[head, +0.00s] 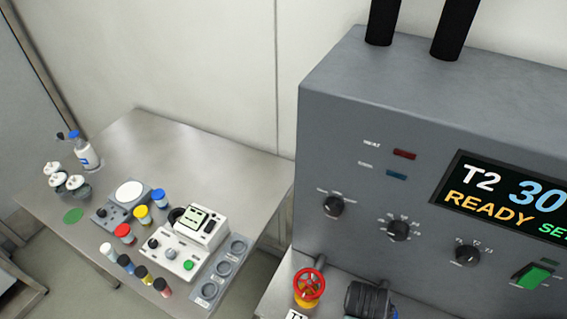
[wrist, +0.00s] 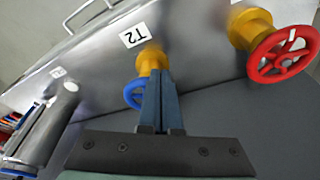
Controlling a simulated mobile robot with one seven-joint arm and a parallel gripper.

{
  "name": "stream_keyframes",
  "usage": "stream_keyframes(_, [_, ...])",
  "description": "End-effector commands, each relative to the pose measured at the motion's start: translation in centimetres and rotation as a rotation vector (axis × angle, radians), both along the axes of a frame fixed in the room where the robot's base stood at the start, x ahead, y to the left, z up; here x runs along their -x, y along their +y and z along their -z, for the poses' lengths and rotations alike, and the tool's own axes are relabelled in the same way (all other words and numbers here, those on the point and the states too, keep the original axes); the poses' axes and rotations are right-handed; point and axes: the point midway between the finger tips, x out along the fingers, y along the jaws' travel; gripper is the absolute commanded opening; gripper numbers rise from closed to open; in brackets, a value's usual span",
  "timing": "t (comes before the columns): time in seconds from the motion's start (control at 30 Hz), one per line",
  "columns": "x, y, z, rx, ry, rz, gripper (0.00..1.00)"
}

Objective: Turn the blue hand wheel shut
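The blue hand wheel (wrist: 133,93) shows in the wrist view on a yellow valve body (wrist: 151,58), beside a white label (wrist: 134,35) reading T2. My gripper (wrist: 161,74) is in front of it, with its two dark fingers side by side and no clear gap between them. The fingers cover the right part of the wheel. I cannot tell whether they touch it.
A red hand wheel (wrist: 283,55) is to the right in the wrist view; a red one (head: 309,284) also shows in the head view. A grey control cabinet (head: 385,110) with READY on its display rises there. A side table (head: 150,135) holds bottles and instruments.

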Motion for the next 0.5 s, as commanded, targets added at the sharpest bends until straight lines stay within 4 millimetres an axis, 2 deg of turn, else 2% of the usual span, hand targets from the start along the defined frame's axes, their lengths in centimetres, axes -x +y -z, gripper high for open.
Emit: stream_keyframes(0.5, [-1.07,-0.1,-0.18,0.006,-0.005,0.003,0.0])
